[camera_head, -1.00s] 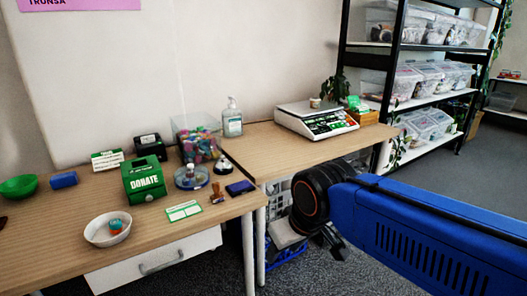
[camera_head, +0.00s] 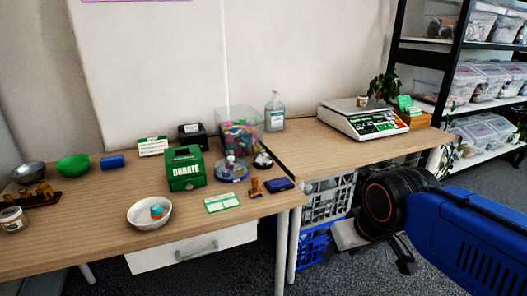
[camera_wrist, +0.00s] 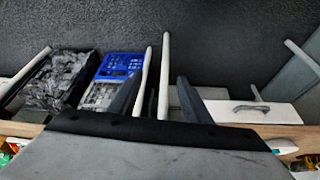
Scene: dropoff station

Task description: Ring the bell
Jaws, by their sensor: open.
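A small bell (camera_head: 262,160), a silver dome on a dark base, appears to stand at the right back of the left table (camera_head: 100,235), near the clear box of colourful items. It is small in the head view and does not show in the wrist view. My gripper (camera_head: 378,248) is low in front of the right table, right of and well apart from the bell. In the wrist view, my gripper (camera_wrist: 158,98) has its two fingers spread with nothing between them, over the floor, crates and drawer.
A green donate box (camera_head: 185,168), a blue stamp pad (camera_head: 279,184), a wooden stamp (camera_head: 255,187) and a white bowl (camera_head: 149,214) share the left table. A scale (camera_head: 363,118) stands on the right table (camera_head: 310,148), whose front is clear. Crates (camera_head: 328,200) sit below.

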